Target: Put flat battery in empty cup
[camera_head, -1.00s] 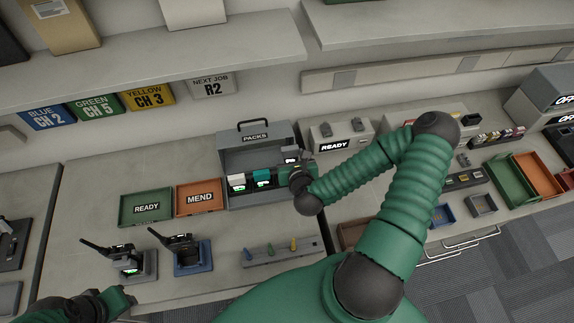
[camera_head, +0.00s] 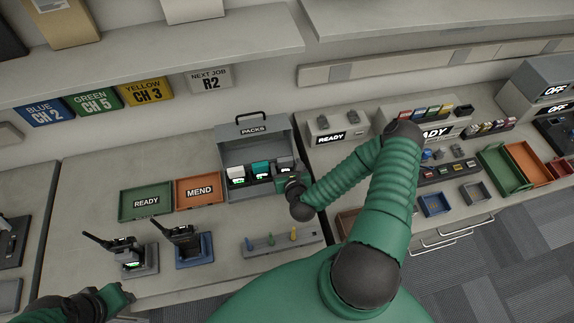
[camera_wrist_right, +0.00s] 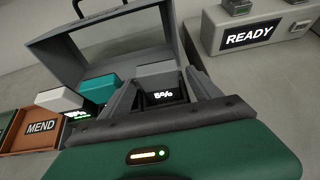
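The grey battery (camera_head: 285,162) is at the right end of the open grey PACKS case (camera_head: 228,153), beside a teal battery (camera_head: 261,167) and a white battery (camera_head: 236,171). In the right wrist view the grey battery (camera_wrist_right: 158,73) shows a lit display that seems to read 5%. My right gripper (camera_head: 287,178) is at the case's right front; its fingers (camera_wrist_right: 165,92) sit on both sides of the grey battery and look closed on it. The battery's lower end is hidden. I cannot pick out the empty cup. My left gripper (camera_head: 122,297) is low at left, its fingers unclear.
Green READY tray (camera_head: 146,218) and orange MEND tray (camera_head: 198,204) lie left of the case. Two radios in stands (camera_head: 190,243) and a peg strip (camera_head: 275,247) are in front. A grey READY unit (camera_head: 352,122) stands to the right.

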